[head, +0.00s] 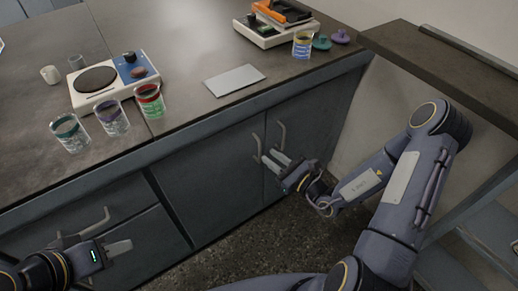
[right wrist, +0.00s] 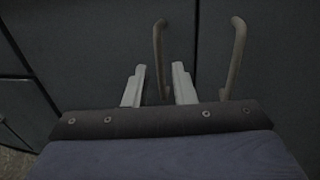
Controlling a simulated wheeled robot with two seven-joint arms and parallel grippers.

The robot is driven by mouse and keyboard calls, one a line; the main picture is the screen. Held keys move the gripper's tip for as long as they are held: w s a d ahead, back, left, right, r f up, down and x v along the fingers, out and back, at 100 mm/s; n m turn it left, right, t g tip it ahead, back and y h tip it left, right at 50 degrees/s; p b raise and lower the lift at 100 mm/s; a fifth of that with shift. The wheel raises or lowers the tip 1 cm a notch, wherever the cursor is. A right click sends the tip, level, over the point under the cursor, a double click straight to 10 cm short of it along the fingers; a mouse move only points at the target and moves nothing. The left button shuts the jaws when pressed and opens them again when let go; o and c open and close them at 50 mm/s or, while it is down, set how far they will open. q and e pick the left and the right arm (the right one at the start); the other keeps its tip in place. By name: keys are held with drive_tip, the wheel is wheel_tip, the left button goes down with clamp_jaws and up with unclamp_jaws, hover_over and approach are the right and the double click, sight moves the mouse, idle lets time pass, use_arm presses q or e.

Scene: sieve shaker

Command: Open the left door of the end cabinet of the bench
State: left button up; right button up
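The end cabinet has a dark grey left door (head: 210,172) and a narrower-looking right door (head: 318,125), both shut. The left door's bar handle (head: 257,147) also shows upright in the right wrist view (right wrist: 158,50). The right door's handle (head: 282,136) stands just right of it (right wrist: 236,55). My right gripper (head: 272,160) is open at the left door's handle. In the right wrist view its two pale fingers (right wrist: 159,82) lie either side of that handle, with gaps showing. My left gripper (head: 118,247) is in front of the drawers, apart from the cabinet doors; its finger spacing is unclear.
A drawer handle (head: 92,223) is close to my left gripper. A side table (head: 425,55) stands at right. Speckled floor (head: 245,240) is open below.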

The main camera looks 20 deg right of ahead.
sight(260, 163)
drive_tip(key=x, duration=0.5)
drive_tip(key=shift+w+a+b, duration=0.25)
drive_tip(key=shift+w+b, duration=0.05)
drive_tip(key=shift+b, duration=0.05)
clamp_jaws()
